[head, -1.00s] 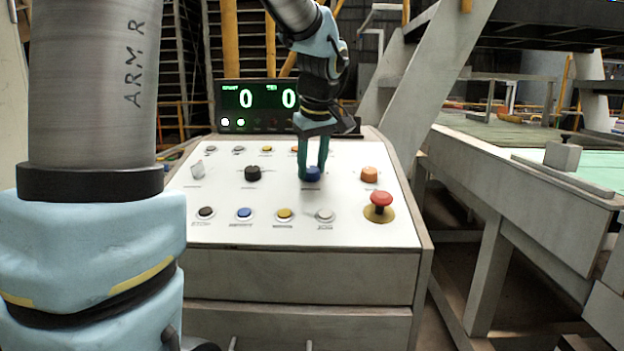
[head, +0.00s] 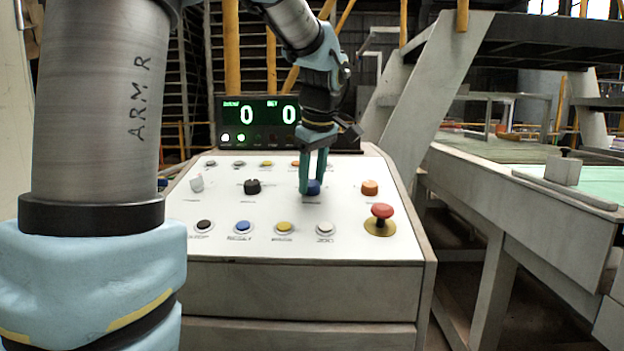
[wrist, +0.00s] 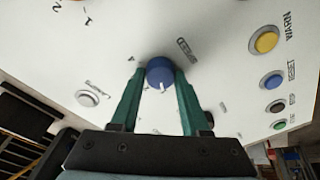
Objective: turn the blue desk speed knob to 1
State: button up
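The blue speed knob (head: 313,187) sits on the white top of the control desk, right of a black knob. My gripper (head: 313,188) points down at it with one teal finger on each side. In the wrist view the blue knob (wrist: 160,73) lies between the fingertips of my gripper (wrist: 160,71), which appear to touch its sides. A white pointer mark on the knob faces the bottom of the wrist picture. The label beside it reads "SPEED". The scale numbers around this knob are mostly hidden or too small to read.
The black knob (head: 252,187), an orange button (head: 370,188) and a red mushroom button (head: 382,212) stand nearby. A row of buttons lies in front, including a yellow one (head: 284,228). A display (head: 262,113) behind shows 0 and 0. A grey bench (head: 520,185) is at right.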

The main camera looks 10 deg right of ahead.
jog(key=o, duration=0.4)
jog(key=shift+o, duration=0.2)
jog(key=b+v, duration=0.1)
jog(key=v, duration=0.9)
jog(key=shift+r, duration=0.4)
jog(key=shift+s+d, duration=0.1)
jog(key=shift+s, duration=0.05)
